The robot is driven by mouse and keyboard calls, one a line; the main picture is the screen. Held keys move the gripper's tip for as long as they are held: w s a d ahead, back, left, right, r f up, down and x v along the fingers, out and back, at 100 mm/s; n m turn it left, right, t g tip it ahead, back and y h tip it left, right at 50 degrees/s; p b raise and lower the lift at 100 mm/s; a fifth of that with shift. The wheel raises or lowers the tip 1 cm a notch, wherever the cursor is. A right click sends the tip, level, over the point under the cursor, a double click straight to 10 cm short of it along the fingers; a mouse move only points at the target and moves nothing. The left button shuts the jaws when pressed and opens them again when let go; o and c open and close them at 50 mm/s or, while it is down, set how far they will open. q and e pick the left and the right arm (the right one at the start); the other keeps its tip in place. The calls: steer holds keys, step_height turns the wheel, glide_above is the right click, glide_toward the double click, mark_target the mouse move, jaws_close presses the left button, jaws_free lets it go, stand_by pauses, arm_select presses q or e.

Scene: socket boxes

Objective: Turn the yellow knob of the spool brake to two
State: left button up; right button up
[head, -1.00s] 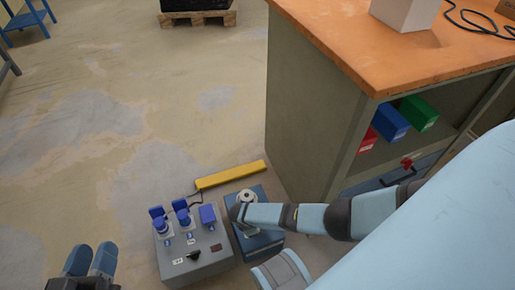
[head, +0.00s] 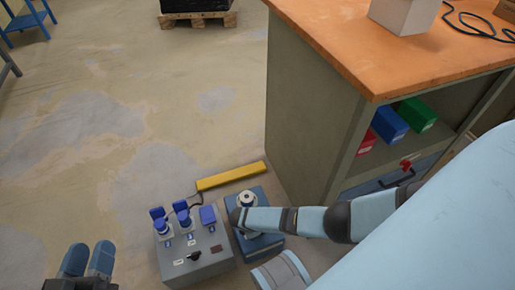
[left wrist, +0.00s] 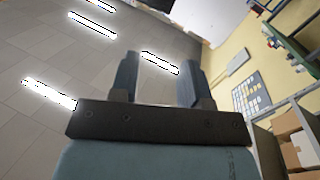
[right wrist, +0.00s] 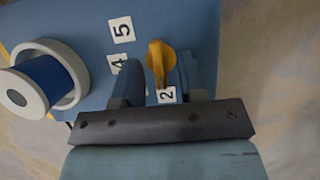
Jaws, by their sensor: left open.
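The spool brake is a blue box (head: 262,244) on the floor, with a white-rimmed spool (head: 247,199) on top. In the right wrist view its blue face (right wrist: 200,22) carries the yellow knob (right wrist: 158,62), the spool (right wrist: 40,80) and labels 5, 4 and 2. The knob's narrow end lies beside the label 2 (right wrist: 166,95). My right gripper (right wrist: 160,62) is open, its fingers on either side of the knob with gaps showing. In the head view the knob is hidden behind my right arm. My left gripper (head: 88,258) is open and empty, left of the boxes.
A grey socket box (head: 195,258) with blue plugs and a black switch stands just left of the spool brake. A yellow bar (head: 230,175) lies behind them. An orange-topped workbench (head: 375,45) stands to the right.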

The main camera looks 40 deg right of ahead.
arm_select(q)
steer(key=shift+r, duration=0.1)
arm_select(e)
steer(key=shift+r, duration=0.3)
arm_select(q)
step_height(320, 180, up, 8)
steer(key=t+p, duration=0.3)
steer(key=p, duration=0.3)
steer(key=shift+n+g+y, duration=0.5)
steer(key=shift+g+y, duration=0.2)
steer(key=shift+g, duration=0.1)
steer(key=shift+a+f+p, duration=0.25)
steer(key=shift+a+f, duration=0.05)
steer(key=shift+f, duration=0.45)
steer(key=shift+a+f+p, duration=0.25)
steer(key=shift+a+f, duration=0.1)
steer(key=shift+f, duration=0.4)
steer(key=shift+a+f+p, duration=0.25)
steer(key=shift+a+f, duration=0.05)
steer(key=shift+f, duration=0.45)
arm_select(e)
steer(key=v, duration=1.3)
steer(key=shift+a, duration=0.15)
